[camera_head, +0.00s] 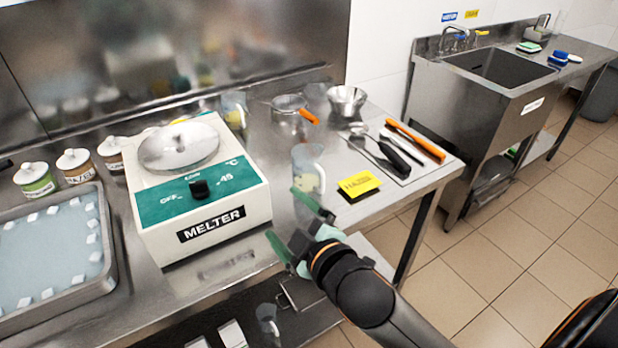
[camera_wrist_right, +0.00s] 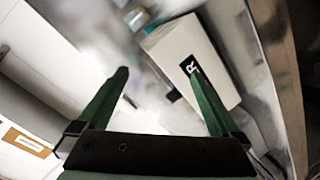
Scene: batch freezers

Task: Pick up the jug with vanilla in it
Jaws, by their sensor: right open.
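A clear jug (camera_head: 308,168) with something pale yellow in it stands on the steel counter, right of the melter. A second clear jug (camera_head: 234,112) with a yellowish content stands behind the melter, partly hidden. I cannot tell from their look which holds vanilla. My right gripper (camera_head: 297,222) is open and empty at the counter's front edge, just in front of the nearer jug and apart from it. In the right wrist view the open fingers (camera_wrist_right: 158,75) have nothing between them, and I cannot make out a jug there. My left gripper is not in view.
The white and green melter (camera_head: 205,185) stands left of the jug. A yellow card (camera_head: 360,186) and a mat with utensils (camera_head: 392,150) lie to its right. A strainer with an orange handle (camera_head: 290,104) lies behind. Another clear jug (camera_head: 268,318) is on the lower shelf.

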